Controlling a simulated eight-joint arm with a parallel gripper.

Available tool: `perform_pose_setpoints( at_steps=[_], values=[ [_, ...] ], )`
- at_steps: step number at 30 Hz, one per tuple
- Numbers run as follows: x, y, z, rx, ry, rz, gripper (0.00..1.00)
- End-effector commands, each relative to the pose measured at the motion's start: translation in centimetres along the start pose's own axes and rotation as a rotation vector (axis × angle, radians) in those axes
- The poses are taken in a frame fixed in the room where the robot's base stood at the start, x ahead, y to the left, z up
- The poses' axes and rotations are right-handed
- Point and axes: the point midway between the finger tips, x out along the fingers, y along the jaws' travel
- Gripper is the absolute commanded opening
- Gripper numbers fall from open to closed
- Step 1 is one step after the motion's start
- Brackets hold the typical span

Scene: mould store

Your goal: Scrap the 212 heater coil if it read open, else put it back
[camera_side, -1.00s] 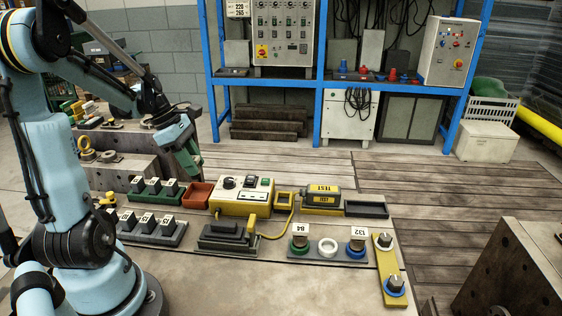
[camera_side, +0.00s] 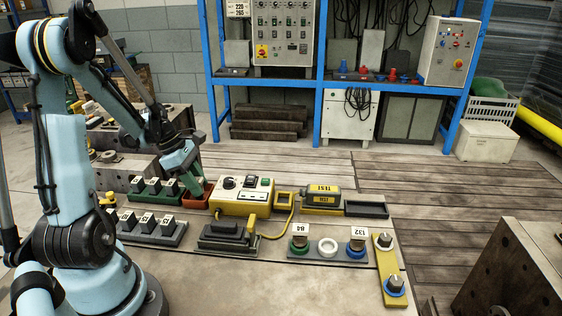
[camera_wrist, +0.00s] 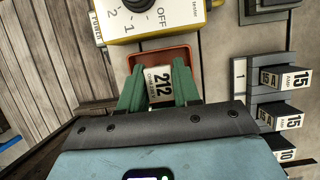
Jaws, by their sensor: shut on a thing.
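My gripper (camera_wrist: 160,92), with green fingers, is shut on the 212 heater coil (camera_wrist: 161,87), whose white label shows between them in the wrist view. In the side view my gripper (camera_side: 194,187) is low over the orange-red tray (camera_side: 190,203); the coil is hidden there. The tray's rim (camera_wrist: 163,52) shows just beyond the fingers in the wrist view. Whether the coil touches the tray floor I cannot tell. The yellow tester (camera_side: 240,208) stands right of the tray; its reading is too small to tell.
A grey holder (camera_side: 312,258) has pieces marked 84 and 132 beside an empty-looking white ring (camera_side: 327,247). Labelled dark blocks stand in racks (camera_side: 150,230) left of the tester. A black tray (camera_side: 366,210) and a yellow TEST unit (camera_side: 322,196) are at the right.

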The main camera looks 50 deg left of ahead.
Motion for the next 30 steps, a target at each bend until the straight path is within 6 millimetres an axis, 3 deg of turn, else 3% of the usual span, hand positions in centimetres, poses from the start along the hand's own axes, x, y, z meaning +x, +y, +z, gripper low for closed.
perform_pose_setpoints(
  at_steps=[5, 6, 11, 16, 18, 30],
  values=[
    [0.0, 0.0, 0.0, 0.0, 0.0, 0.0, 0.0],
    [0.0, 0.0, 0.0, 0.0, 0.0, 0.0, 0.38],
    [0.0, 0.0, 0.0, 0.0, 0.0, 0.0, 0.62],
    [0.0, 0.0, 0.0, 0.0, 0.0, 0.0, 0.59],
    [0.0, 0.0, 0.0, 0.0, 0.0, 0.0, 0.67],
    [-1.6, 0.0, 0.6, 0.0, 0.0, 0.0, 0.72]
  ],
)
